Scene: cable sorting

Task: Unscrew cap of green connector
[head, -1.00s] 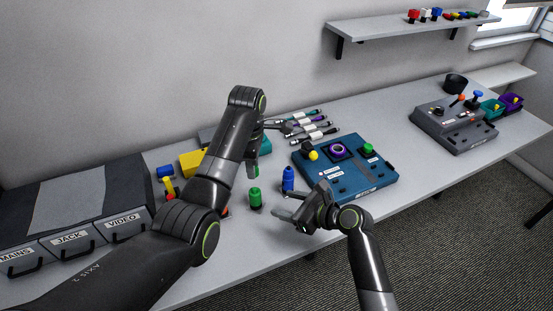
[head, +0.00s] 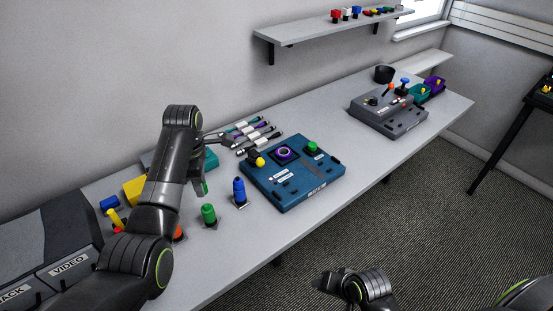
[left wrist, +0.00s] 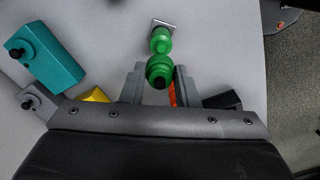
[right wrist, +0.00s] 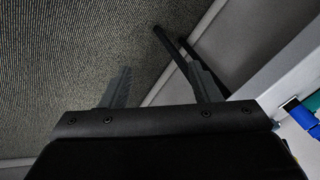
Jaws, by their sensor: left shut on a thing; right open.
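The green connector (head: 209,215) stands upright on a small plate on the table; it also shows in the left wrist view (left wrist: 161,38). My left gripper (head: 203,180) is shut on a green piece, which looks like the cap (left wrist: 158,72), with a dark hole facing the wrist camera. In the head view the held piece is above the connector, with a gap between them. My right gripper (right wrist: 158,72) is open and empty. It is away from the table, over the floor, low in the head view.
A blue connector (head: 239,191) stands right of the green one, and an orange piece (head: 179,233) is partly behind my left arm. A blue panel (head: 300,190) and several cables (head: 252,135) lie beyond. A teal block (left wrist: 42,52) is near the left gripper.

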